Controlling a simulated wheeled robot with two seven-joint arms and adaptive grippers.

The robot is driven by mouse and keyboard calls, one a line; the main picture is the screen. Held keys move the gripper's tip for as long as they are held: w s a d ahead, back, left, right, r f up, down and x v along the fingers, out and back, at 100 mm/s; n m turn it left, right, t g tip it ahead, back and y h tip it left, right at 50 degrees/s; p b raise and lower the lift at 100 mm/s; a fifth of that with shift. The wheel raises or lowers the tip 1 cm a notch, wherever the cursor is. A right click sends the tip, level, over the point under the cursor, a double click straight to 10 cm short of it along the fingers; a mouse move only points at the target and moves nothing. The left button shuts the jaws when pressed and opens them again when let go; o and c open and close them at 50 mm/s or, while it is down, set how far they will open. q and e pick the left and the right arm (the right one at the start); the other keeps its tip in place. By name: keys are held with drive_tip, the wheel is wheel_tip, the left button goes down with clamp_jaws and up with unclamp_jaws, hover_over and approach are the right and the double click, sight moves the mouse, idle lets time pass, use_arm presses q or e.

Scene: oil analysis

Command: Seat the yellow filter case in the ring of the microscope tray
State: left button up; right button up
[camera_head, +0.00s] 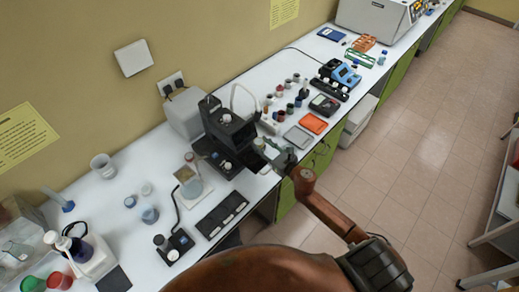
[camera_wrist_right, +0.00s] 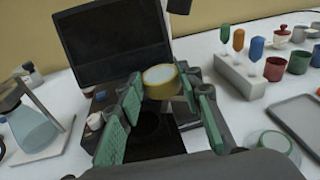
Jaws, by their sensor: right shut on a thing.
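The yellow filter case (camera_wrist_right: 160,82) is a short round case with a pale top. It sits between the green-padded fingers of my right gripper (camera_wrist_right: 163,105), which is shut on it. In the head view my right gripper (camera_head: 274,153) is at the front of the black microscope (camera_head: 228,130), and the case cannot be made out there. In the wrist view the microscope's dark screen (camera_wrist_right: 112,42) stands behind the case. My left gripper is not in view.
A green-rimmed round case (camera_wrist_right: 272,142) lies to the right of my right gripper. A rack with coloured pipettes (camera_wrist_right: 240,75) and a grey tray (camera_wrist_right: 298,112) are also on the right. A glass flask (camera_wrist_right: 30,125) stands left. Clear bench shows beside the black mats (camera_head: 222,214).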

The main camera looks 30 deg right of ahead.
sight(255, 161)
drive_tip(key=shift+n+y, duration=0.5)
drive_tip(key=shift+y, duration=0.1)
drive_tip(key=a, duration=0.4)
drive_tip(key=shift+s+r, duration=0.3)
drive_tip(key=shift+s, duration=0.1)
drive_tip(key=shift+c, duration=0.8)
drive_tip(key=shift+a+f, duration=0.15)
drive_tip(key=shift+a, duration=0.1)
drive_tip(key=shift+c, duration=0.7)
drive_tip(key=shift+a+f+b, duration=0.1)
drive_tip(key=shift+f+b, duration=0.35)
drive_tip(key=shift+f, duration=0.1)
drive_tip(key=shift+c, duration=0.3)
drive_tip(key=f, duration=0.1)
drive_tip(key=f+b, duration=0.2)
drive_tip(key=shift+w, duration=0.25)
clamp_jaws()
drive_tip(key=shift+s+d+f+b, duration=0.25)
drive_tip(key=shift+f+b, duration=0.4)
drive_tip(key=shift+b, duration=0.1)
